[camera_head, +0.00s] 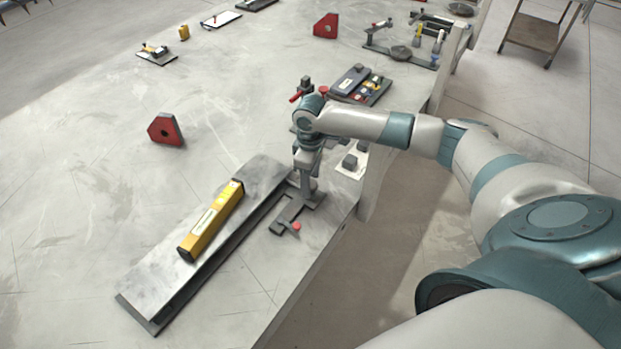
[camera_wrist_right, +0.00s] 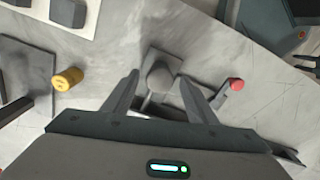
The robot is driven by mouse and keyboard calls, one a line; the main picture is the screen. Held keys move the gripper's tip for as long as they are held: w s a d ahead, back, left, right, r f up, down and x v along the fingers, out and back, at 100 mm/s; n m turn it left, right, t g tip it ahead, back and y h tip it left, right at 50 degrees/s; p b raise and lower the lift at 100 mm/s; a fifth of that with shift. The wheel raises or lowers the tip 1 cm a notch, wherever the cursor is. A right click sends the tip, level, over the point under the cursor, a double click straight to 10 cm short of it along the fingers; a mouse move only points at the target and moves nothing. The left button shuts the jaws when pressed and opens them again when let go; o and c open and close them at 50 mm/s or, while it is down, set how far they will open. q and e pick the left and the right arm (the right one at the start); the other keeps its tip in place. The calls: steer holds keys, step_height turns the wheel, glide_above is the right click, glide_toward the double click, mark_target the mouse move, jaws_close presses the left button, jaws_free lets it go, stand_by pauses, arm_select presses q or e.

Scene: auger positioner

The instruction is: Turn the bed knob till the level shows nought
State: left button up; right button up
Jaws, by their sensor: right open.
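The yellow level (camera_head: 211,220) lies lengthwise on the long grey bed plate (camera_head: 165,273); its reading is too small to make out. My right gripper (camera_head: 308,198) points down at the far right end of the plate and hides what is under it in the head view. In the right wrist view, my right gripper (camera_wrist_right: 160,82) is open. A round grey knob (camera_wrist_right: 160,75) shows between its fingertips, with a gap on each side; I cannot tell how far below them it is. My left gripper is not in view.
A red-tipped lever (camera_head: 296,226) stands beside the gripper; its red tip also shows in the right wrist view (camera_wrist_right: 236,84). A red magnet block (camera_head: 165,130) lies behind the plate. A tray of coloured parts (camera_head: 375,92) is farther back. The table's left side is mostly clear.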

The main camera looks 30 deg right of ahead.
steer(key=c, duration=1.1)
steer(key=shift+r+n, duration=0.1)
steer(key=shift+n, duration=0.3)
